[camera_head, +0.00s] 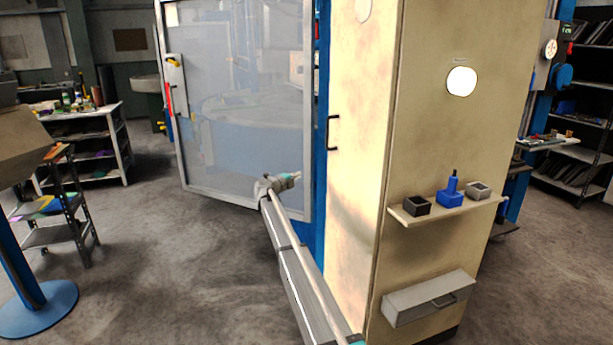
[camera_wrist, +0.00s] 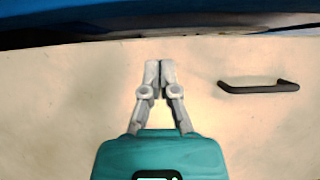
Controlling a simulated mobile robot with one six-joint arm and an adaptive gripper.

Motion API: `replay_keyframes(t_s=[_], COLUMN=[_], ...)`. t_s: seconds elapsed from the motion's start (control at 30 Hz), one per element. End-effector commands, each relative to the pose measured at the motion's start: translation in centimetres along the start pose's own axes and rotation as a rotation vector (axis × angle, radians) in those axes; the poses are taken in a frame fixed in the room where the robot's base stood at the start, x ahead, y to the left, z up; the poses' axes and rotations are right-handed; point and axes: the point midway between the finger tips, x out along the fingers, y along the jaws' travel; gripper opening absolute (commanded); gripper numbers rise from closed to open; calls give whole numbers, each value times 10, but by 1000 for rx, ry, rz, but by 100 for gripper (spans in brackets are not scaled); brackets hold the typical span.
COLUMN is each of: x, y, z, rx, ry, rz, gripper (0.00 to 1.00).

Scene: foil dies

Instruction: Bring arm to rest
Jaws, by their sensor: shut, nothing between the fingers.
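My gripper (camera_wrist: 159,72) is shut and empty in the wrist view, its two grey fingertips close together ahead of the teal body. It faces a beige panel (camera_wrist: 70,110) with a black bar handle (camera_wrist: 258,87) to the right of the fingers, apart from them. In the head view my gripper (camera_head: 297,175) is small, at the end of my outstretched arm, left of and lower than the black handle (camera_head: 333,132) on the beige cabinet (camera_head: 365,190). Whether the fingertips touch the panel cannot be told.
A framed glass door (camera_head: 245,100) stands behind my arm. A small shelf (camera_head: 445,208) with two small blocks and a blue holder juts from the cabinet above a grey drawer box (camera_head: 429,298). A rack (camera_head: 65,232) stands left. Open floor (camera_head: 165,275) lies left of my arm.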

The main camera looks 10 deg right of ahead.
Motion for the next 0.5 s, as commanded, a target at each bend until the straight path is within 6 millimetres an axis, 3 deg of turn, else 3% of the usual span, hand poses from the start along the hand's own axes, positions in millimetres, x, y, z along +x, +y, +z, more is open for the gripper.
replay_keyframes(t_s=[0.5], x=[-5], y=[0], z=[2], rx=[0], ry=[2], rz=[0], gripper=[0])
